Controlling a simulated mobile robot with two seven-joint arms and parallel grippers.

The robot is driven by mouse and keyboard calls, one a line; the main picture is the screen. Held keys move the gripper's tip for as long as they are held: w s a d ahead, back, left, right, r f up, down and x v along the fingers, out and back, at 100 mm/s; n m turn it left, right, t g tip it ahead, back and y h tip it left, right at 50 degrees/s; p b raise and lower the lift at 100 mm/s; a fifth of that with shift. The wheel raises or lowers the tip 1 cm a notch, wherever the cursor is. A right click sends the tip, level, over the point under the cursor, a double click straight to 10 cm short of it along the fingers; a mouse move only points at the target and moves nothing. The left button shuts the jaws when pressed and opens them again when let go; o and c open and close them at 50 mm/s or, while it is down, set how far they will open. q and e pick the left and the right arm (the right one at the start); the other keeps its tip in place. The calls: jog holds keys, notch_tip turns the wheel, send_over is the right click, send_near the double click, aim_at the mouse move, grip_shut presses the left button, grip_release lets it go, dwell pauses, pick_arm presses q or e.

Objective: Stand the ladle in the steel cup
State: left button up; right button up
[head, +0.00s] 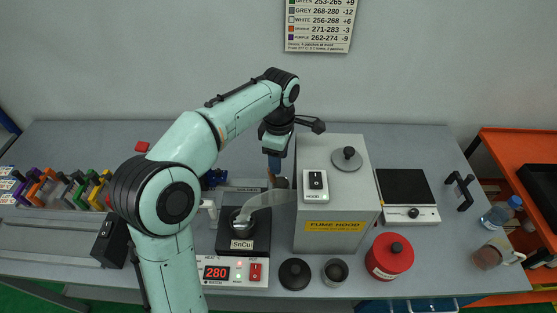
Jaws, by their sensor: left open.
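The steel cup (335,271) stands open and upright near the front edge of the table, between a black lid and a red tin. My left gripper (275,178) points down behind the solder pot, left of the grey fume hood. It is open, and its fingertips are small and partly hidden. A small brown and dark piece (282,182), perhaps part of the ladle, shows right beside the fingers. I cannot tell whether it touches them. The rest of the ladle is not clearly visible. My right gripper is not in view.
The SnCu solder pot (243,240) sits on a heater reading 280, with a translucent duct above it. The fume hood (333,215) stands close on its right. The black lid (294,274) and red tin (390,256) flank the cup. A scale (407,190) is farther right.

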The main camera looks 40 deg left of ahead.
pick_arm(q)
notch_tip(320, 180, up, 11)
jog(key=p, duration=0.2)
jog(key=shift+r+p, duration=0.15)
jog(key=shift+p, duration=0.15)
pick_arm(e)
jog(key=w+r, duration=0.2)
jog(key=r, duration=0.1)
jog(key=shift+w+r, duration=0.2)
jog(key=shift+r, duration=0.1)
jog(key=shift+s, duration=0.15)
